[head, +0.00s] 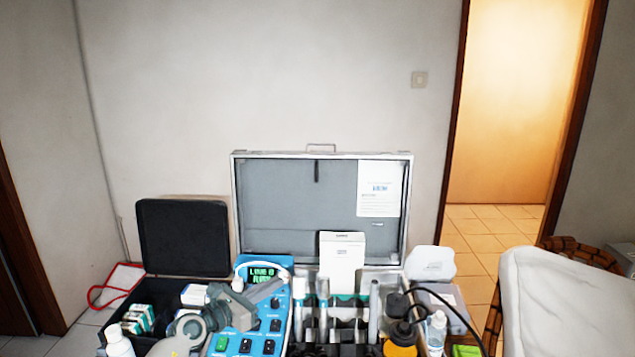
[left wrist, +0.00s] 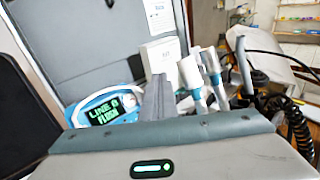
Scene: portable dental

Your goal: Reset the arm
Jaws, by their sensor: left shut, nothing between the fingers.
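My left gripper (head: 273,287) is grey and reaches in from the lower left, with its fingers pointing right. It is shut and empty, in front of the blue control unit (head: 246,318) with its green-lit display. In the left wrist view the closed fingers (left wrist: 158,98) stand up in the middle, between the blue unit (left wrist: 107,108) and the white-and-teal handpieces (left wrist: 192,75). The fingers overlap part of the unit in the head view; I cannot tell whether they touch it. My right gripper is not in view.
An open silver case (head: 235,200) stands behind, its lid upright with a white paper. An open black case (head: 183,238) is at left. Several handpieces and a black cable (head: 462,313) crowd the right. A white padded chair (head: 560,305) is at far right. Space above the cases is clear.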

